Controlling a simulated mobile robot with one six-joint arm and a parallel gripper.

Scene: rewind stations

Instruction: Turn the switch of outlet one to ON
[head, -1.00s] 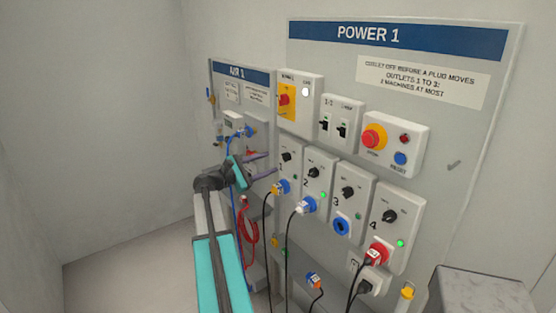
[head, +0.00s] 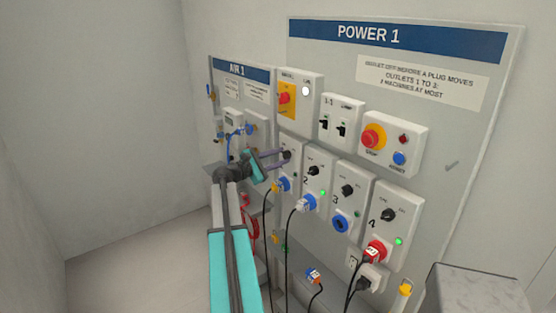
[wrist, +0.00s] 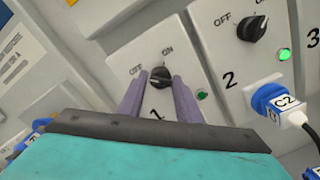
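Outlet one's switch is a black knob (wrist: 160,78) with OFF at its upper left and ON above it in the wrist view. Its pointer is hard to read. The lamp (wrist: 202,94) beside it is dark green, not lit. My gripper (wrist: 159,77) is open, with its two purple fingers on either side of the knob. I cannot tell whether they touch it. In the head view my gripper (head: 284,156) is at the outlet one panel and covers most of the knob.
Outlet two's knob (wrist: 252,28) is close on the right, with a lit green lamp (wrist: 284,54) and a blue plug (wrist: 278,103). A red-and-yellow main switch (head: 286,99) is above. Black cables (head: 289,245) hang below. The AIR 1 panel (head: 243,70) is on the left.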

